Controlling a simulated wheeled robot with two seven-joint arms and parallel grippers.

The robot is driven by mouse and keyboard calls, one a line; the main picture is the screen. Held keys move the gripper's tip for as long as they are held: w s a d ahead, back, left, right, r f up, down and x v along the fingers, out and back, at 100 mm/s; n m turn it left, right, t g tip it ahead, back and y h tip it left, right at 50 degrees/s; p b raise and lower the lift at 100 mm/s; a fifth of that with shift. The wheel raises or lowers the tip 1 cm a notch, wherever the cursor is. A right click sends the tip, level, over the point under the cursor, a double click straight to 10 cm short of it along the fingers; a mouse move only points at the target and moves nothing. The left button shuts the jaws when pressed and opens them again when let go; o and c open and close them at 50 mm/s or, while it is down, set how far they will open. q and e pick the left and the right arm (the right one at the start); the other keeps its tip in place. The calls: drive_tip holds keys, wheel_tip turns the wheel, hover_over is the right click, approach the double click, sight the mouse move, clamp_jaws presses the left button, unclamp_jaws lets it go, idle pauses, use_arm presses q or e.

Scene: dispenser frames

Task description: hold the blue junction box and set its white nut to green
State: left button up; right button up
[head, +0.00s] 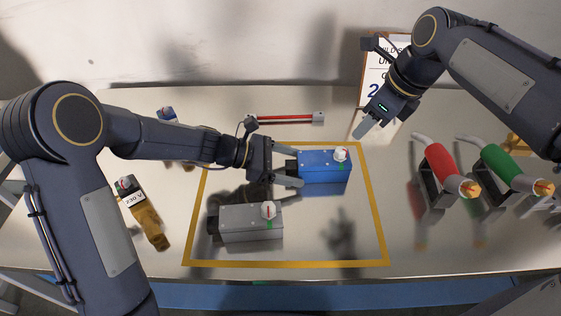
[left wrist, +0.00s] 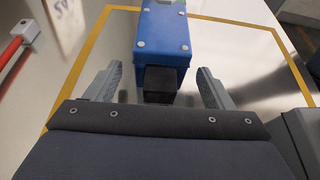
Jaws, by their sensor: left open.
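The blue junction box (head: 318,173) lies inside the yellow outline on the table. Its white nut (head: 341,154) is on top near the right end and bears a red mark; a green patch shows on the box below it. My left gripper (head: 299,167) is open at the box's left end, a finger to each side. In the left wrist view the blue box (left wrist: 163,38) has its black end piece (left wrist: 160,82) between the spread fingers (left wrist: 161,72), with gaps on both sides. My right gripper (head: 368,126) hangs above and right of the box, apart from it; its finger gap is unclear.
A grey box (head: 240,224) with a similar white nut (head: 268,210) lies in front of the blue one. Red (head: 438,163) and green (head: 500,164) tools stand in holders at right. A sign (head: 369,80) stands behind. A red bar (head: 285,119) lies at the back.

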use_arm(q)
drive_tip(key=shift+c, duration=0.2)
drive_tip(key=c, duration=1.1)
drive_tip(key=shift+c, duration=0.2)
